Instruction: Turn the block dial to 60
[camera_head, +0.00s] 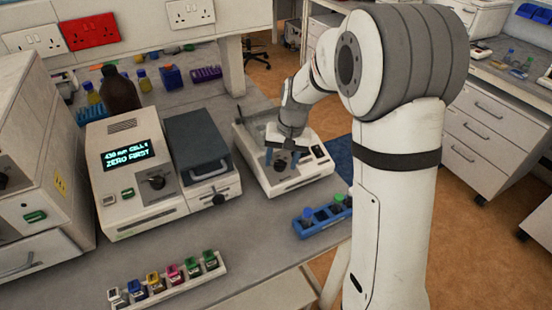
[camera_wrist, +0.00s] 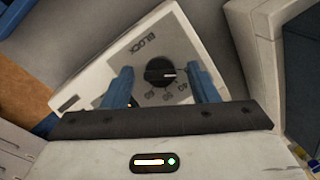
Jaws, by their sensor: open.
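The block dial (camera_wrist: 159,72) is a round black knob on a pale panel marked BLOCK, seen in the wrist view. Its white pointer mark points to the right in that view. My gripper (camera_head: 281,156) is over the white block heater (camera_head: 301,181) in the head view. Its two blue fingers are open, one on each side of the dial in the wrist view, with gaps between. I cannot tell how far above the dial they are.
A photometer (camera_head: 128,205) reading ZERO FIRST stands left of the heater. A blue rack (camera_head: 322,219) with vials is just in front of the heater. A row of colored-cap bottles (camera_head: 172,271) lies near the bench's front edge. A brown bottle (camera_head: 119,92) stands behind.

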